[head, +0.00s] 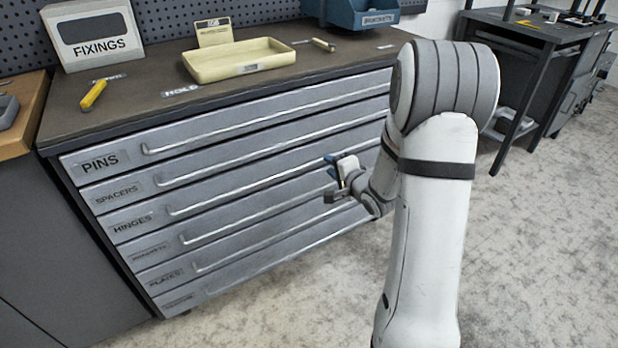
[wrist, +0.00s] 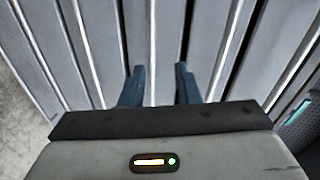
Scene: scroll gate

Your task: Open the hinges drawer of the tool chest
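The grey tool chest (head: 75,170) has a stack of wide drawers, all flush and shut. The hinges drawer (head: 132,224) is third from the top, below pins and spacers, with a long thin bar handle (head: 250,190). My gripper (head: 332,180) is in front of the right part of the drawer fronts. In the wrist view its two dark blue fingers (wrist: 160,85) are apart with nothing held. A bright handle bar (wrist: 152,45) runs between them in that view; I cannot tell for sure which drawer it belongs to, or whether the fingers touch anything.
On the chest top (head: 150,95) stand a fixings box (head: 95,35), a yellow tray (head: 238,62), a yellow-handled tool (head: 93,95) and a blue bin (head: 350,12). A dark workbench (head: 530,30) is at the back right. The floor (head: 550,230) in front is clear.

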